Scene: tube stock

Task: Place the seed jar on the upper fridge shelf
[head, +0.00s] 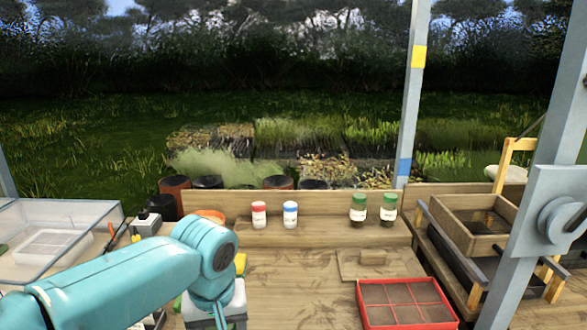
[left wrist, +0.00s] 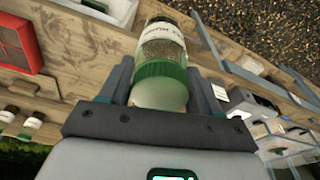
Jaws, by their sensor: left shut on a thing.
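In the left wrist view my left gripper (left wrist: 160,75) is shut on a glass jar with a green lid (left wrist: 160,75) and a white label (left wrist: 160,33). The lid end is toward the camera, with one finger on each side. The label's words are too small to read fully. In the head view my teal left arm reaches in from the lower left; its fingers and the held jar are hidden there. Two other green-lidded jars, one left (head: 358,210) and one right (head: 389,210), stand upright at the bench's back. I cannot make out a fridge shelf. My right gripper is not in view.
A red-lidded bottle (head: 259,214) and a blue-lidded bottle (head: 290,214) stand at the back. A red divided tray (head: 407,324) is at front right, a wooden sieve box (head: 473,235) beyond it. A clear box (head: 60,235) is at left. The wooden bench's middle (head: 290,265) is clear.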

